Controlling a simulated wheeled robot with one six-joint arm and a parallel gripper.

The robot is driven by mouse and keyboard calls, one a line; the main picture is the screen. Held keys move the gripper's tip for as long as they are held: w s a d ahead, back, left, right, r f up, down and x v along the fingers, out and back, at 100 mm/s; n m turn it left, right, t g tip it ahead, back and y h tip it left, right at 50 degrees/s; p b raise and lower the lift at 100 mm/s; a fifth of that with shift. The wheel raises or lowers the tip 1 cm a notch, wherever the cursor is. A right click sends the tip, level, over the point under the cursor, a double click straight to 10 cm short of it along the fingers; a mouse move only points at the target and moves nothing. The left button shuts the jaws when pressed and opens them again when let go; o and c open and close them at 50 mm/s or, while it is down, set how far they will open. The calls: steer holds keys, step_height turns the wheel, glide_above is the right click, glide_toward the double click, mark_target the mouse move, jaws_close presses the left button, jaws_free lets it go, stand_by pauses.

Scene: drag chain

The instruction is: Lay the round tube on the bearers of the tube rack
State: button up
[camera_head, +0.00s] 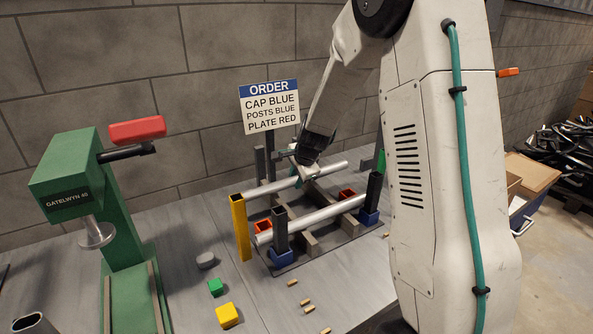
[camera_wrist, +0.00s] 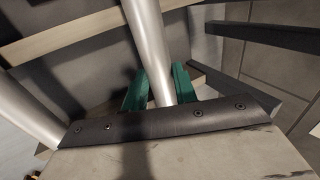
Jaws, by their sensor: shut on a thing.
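My gripper (camera_head: 304,172) points down over the rack, its green fingers shut on a round grey metal tube (camera_head: 273,188). In the wrist view the same tube (camera_wrist: 147,40) runs between the fingers (camera_wrist: 158,90). It lies level across the back half of the tube rack, above its bearers (camera_head: 311,246). The pale bearers (camera_wrist: 65,40) pass beneath the tube in the wrist view. I cannot tell whether the tube touches them. A second, similar tube (camera_head: 318,217) lies across the front of the rack; it also shows in the wrist view (camera_wrist: 25,108).
Around the rack stand a yellow post (camera_head: 241,229), dark posts (camera_head: 281,224) with blue feet (camera_head: 281,257) and red sockets (camera_head: 263,226). A green press (camera_head: 115,215) stands left. Small blocks (camera_head: 227,315) and pegs lie in front. An order sign (camera_head: 269,108) stands behind.

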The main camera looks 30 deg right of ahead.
steer(key=shift+f, duration=0.3)
steer(key=o, duration=1.1)
steer(key=shift+o, duration=0.2)
steer(key=shift+r, duration=0.1)
steer(key=v, duration=0.8)
steer(key=s+a+r+n+g, duration=0.1)
steer(key=s+a+r+n, duration=0.2)
steer(key=s, duration=0.9)
steer(key=s+a+r+n+g, duration=0.1)
steer(key=s+a+r+n, duration=0.3)
steer(key=s+n, duration=0.5)
steer(key=s+a+r+n+g, duration=0.2)
steer(key=s+a+r+n, duration=0.2)
steer(key=s, duration=1)
steer(key=shift+s+a+n, duration=0.4)
steer(key=shift+a+n, duration=0.6)
steer(key=shift+a, duration=0.5)
